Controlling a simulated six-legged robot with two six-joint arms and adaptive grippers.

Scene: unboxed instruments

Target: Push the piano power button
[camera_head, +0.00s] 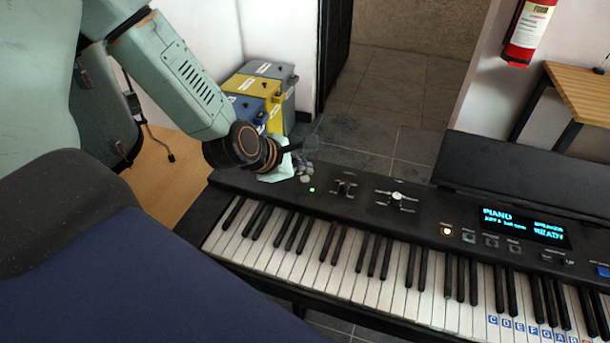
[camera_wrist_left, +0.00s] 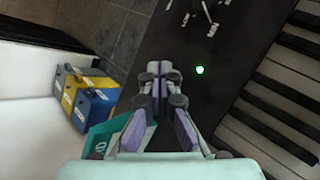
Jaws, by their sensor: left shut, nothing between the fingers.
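The black digital piano (camera_head: 372,215) stretches from the middle to the right in the head view, and its panel also shows in the wrist view (camera_wrist_left: 166,50). A small round green light (camera_head: 312,189) glows near the left end of the panel. It also shows in the wrist view (camera_wrist_left: 200,70), a little right of my fingertips; I cannot tell whether it is the power button itself. The piano's display (camera_head: 525,226) is lit and reads PIANO and READY. My left gripper (camera_head: 306,144) is shut and empty, over the panel's left end. In the wrist view its fingers (camera_wrist_left: 162,72) appear apart from the light.
Knobs and sliders (camera_head: 396,199) lie right of the green light. White and black keys (camera_head: 345,262) run along the front. Grey, yellow and blue bins (camera_head: 255,90) stand behind the left end. A wooden table (camera_head: 580,92) is at the right back. Tiled floor (camera_head: 375,135) lies behind the piano.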

